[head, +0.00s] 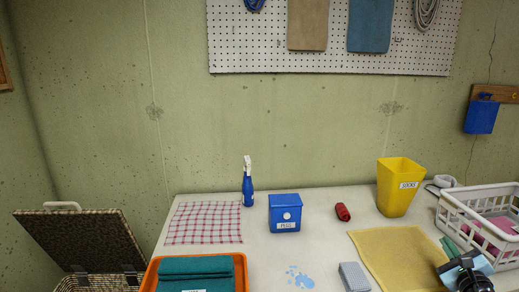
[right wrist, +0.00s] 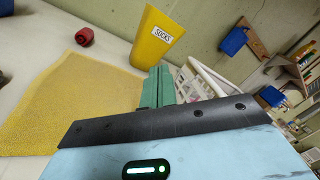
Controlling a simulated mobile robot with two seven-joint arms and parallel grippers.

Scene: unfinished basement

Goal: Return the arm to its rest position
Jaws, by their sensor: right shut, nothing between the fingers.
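My right gripper (head: 449,246) is at the right side of the head view, above the table (head: 322,262) between the yellow cloth (head: 392,257) and the white basket (head: 450,218). Its green fingers are shut together with nothing between them. The fingers also show in the right wrist view (right wrist: 157,86), beyond the light-blue gripper body, pointing toward the yellow bin labelled SOCKS (right wrist: 157,45). My left gripper is in neither view.
The yellow bin (head: 396,196) and red object (head: 342,212) stand behind the cloth. A grey block (head: 353,277) and blue spill (head: 300,278) lie in front. A blue box (head: 285,222), blue bottle (head: 248,190), orange tray (head: 241,275) and open-lidded basket (head: 85,242) are further left.

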